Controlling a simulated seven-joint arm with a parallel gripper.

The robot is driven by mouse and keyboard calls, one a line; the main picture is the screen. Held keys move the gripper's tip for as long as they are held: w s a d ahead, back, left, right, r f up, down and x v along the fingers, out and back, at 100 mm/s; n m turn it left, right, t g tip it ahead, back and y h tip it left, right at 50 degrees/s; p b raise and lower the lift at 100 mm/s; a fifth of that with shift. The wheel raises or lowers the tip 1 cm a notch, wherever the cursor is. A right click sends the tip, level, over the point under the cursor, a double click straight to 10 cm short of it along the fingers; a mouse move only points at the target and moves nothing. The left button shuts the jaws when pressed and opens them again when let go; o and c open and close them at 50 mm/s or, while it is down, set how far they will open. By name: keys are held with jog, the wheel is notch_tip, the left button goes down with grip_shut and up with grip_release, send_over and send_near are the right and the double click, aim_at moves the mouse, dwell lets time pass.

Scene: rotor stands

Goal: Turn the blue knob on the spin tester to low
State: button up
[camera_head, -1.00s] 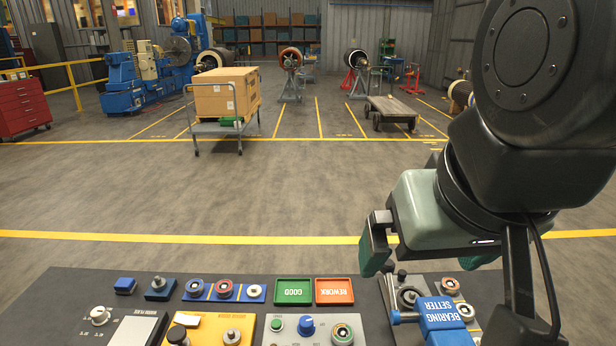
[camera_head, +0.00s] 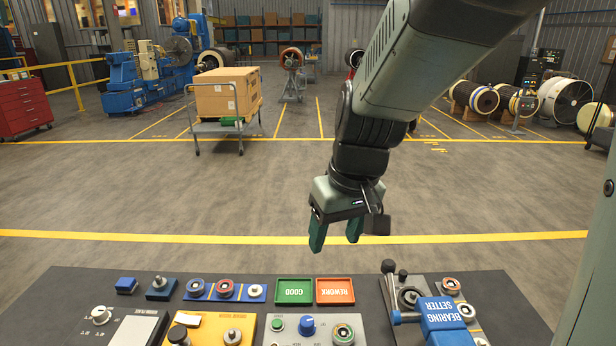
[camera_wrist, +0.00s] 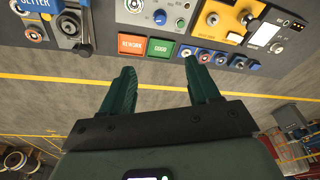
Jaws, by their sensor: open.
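The blue knob (camera_head: 307,325) stands on the grey panel of the spin tester (camera_head: 290,341) at the front middle of the bench. A green button (camera_head: 277,324) is to its left and a ringed part (camera_head: 343,333) to its right. The knob also shows near the top of the wrist view (camera_wrist: 160,17). The markings around it are too small to read. My gripper (camera_head: 335,243) is open and empty, with green fingers pointing down. It hangs above and beyond the bench's far edge, apart from the knob. In the wrist view its fingers (camera_wrist: 160,90) are spread with nothing between them.
A green GOOD tray (camera_head: 294,291) and an orange REWORK tray (camera_head: 335,291) lie behind the tester. The blue bearing setter (camera_head: 446,320) stands to the right. A yellow-topped device (camera_head: 212,321) is to the left. The floor beyond the bench is clear nearby.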

jog(key=w+a+f+n+g, duration=0.1)
jog(key=w+a+f, duration=0.25)
jog(key=f, duration=0.45)
jog(key=n+g+h, duration=0.1)
jog(key=n, duration=0.2)
send_over(307, 321)
notch_tip(307, 321, down, 11)
notch_tip(307, 321, down, 11)
jog(key=shift+f, duration=0.15)
jog(key=c, duration=1)
jog(key=shift+m, duration=0.3)
jog(key=shift+c, duration=0.2)
